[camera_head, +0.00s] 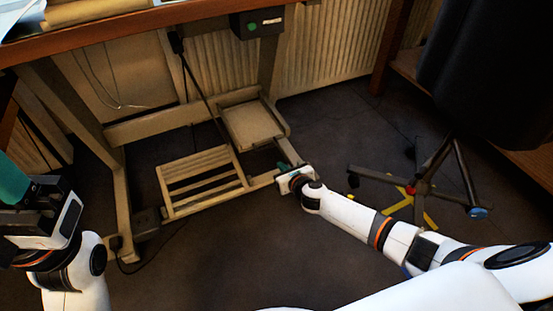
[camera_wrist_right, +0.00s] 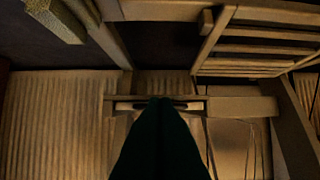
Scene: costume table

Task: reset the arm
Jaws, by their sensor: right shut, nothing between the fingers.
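My right gripper (camera_head: 283,166) is at the end of my white arm, which reaches in from the lower right. It appears in front of the wooden frame under the table, its dark teal fingers small in the head view. In the right wrist view its fingers (camera_wrist_right: 160,135) are together as one dark shape with nothing between them. My left gripper (camera_head: 14,182) is at the left edge of the head view, teal fingers pointing up and partly cut off. Whether its fingers are apart cannot be seen.
A wooden table (camera_head: 160,24) spans the top left, with a slatted rack (camera_head: 202,178) and a small tray-like board (camera_head: 252,124) in its frame. A radiator (camera_head: 335,45) stands behind. A wheeled stand base (camera_head: 420,187) is on the right. Dark floor (camera_head: 300,235) lies open between.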

